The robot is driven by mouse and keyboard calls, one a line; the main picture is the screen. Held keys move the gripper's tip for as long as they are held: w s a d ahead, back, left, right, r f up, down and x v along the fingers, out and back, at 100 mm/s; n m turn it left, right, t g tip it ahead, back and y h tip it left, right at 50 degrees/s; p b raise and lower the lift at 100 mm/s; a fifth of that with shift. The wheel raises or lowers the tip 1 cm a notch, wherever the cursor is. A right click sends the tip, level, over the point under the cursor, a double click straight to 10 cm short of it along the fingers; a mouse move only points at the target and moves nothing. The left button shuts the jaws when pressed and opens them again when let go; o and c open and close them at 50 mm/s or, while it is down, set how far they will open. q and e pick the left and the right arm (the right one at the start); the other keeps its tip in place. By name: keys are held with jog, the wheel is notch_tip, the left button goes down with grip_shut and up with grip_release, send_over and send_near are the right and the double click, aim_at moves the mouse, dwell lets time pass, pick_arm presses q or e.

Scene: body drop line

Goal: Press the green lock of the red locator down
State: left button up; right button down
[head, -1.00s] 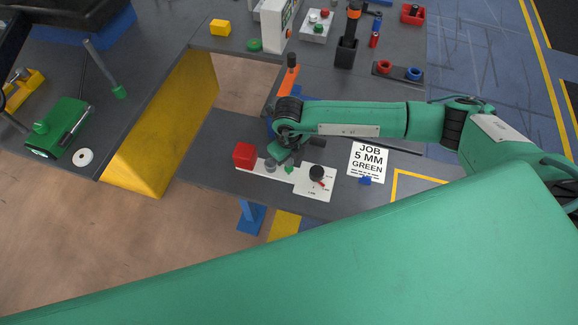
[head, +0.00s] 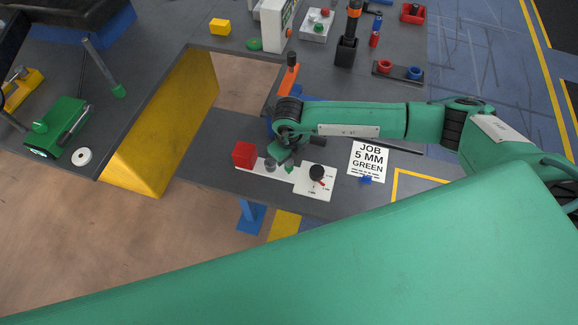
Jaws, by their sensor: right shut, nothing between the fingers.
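The red locator shows as a red block (head: 244,154) at the left end of a white plate (head: 305,185) on the dark table. A grey round knob (head: 270,166) stands beside the block. The small green lock (head: 289,169) sits on the plate between the grey knob and a black dial (head: 317,172). My right gripper (head: 281,159) points down just behind the green lock, shut and empty. Its wrist hides part of the area behind, and I cannot tell whether the fingertips touch the lock. My left gripper is not in view.
A sign (head: 368,162) reading "JOB 5 MM GREEN" lies to the right, with a small blue piece (head: 366,180) at its lower edge. A yellow-sided gap opens to the left.

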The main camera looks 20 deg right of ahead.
jog(key=shift+f+b, duration=1)
jog(key=shift+f, duration=0.25)
jog(key=shift+r, duration=0.1)
notch_tip(320, 180, up, 9)
jog(key=p, duration=0.5)
jog(key=shift+s, duration=0.1)
dwell(0.6)
